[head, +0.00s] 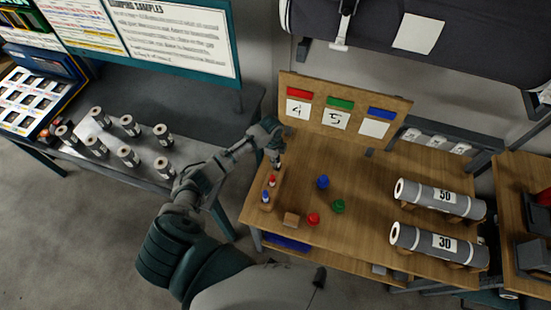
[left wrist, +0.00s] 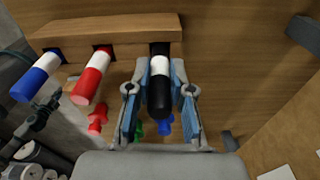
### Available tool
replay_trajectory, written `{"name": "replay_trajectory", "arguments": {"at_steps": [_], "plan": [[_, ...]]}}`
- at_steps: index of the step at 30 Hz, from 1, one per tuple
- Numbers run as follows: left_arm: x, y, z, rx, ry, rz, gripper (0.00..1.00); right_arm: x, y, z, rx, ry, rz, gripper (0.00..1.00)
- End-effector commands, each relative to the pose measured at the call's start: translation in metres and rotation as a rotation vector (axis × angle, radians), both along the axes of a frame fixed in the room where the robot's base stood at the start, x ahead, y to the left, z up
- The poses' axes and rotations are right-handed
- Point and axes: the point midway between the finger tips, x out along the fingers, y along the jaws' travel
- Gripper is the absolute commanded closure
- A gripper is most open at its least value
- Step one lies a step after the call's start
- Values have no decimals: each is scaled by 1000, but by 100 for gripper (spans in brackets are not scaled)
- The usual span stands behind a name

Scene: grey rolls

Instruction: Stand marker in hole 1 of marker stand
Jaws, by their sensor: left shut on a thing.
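The marker stand (head: 278,186) is a narrow wooden block at the left side of the wooden table. It also shows across the top of the left wrist view (left wrist: 130,35). A blue-and-white marker (left wrist: 36,77) and a red-and-white marker (left wrist: 92,77) stand in it. My left gripper (head: 277,163) is at the stand's far end, with its fingers shut on a black marker with a white band (left wrist: 159,90). The black marker's far end meets the stand, in line with the other two. I cannot tell how deep it sits. My right gripper is not in view.
Large grey rolls (head: 440,240) rest at the table's right. A label board (head: 345,112) stands behind. The table's middle is partly clear.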

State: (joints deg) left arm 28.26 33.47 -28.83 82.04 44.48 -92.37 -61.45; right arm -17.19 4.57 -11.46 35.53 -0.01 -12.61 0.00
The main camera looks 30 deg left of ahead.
Motion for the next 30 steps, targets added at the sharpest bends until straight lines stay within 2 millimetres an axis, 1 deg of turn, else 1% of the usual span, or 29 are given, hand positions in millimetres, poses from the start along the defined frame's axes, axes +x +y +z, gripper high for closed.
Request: {"name": "replay_trajectory", "arguments": {"at_steps": [21,22,25,26,30], "plan": [[0,0,-19,0,0,0,100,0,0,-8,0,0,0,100],[0,0,-19,0,0,0,76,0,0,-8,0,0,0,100],[0,0,-18,0,0,0,51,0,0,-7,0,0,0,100],[0,0,-18,0,0,0,49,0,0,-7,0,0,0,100],[0,0,-18,0,0,0,49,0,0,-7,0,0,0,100]]}}
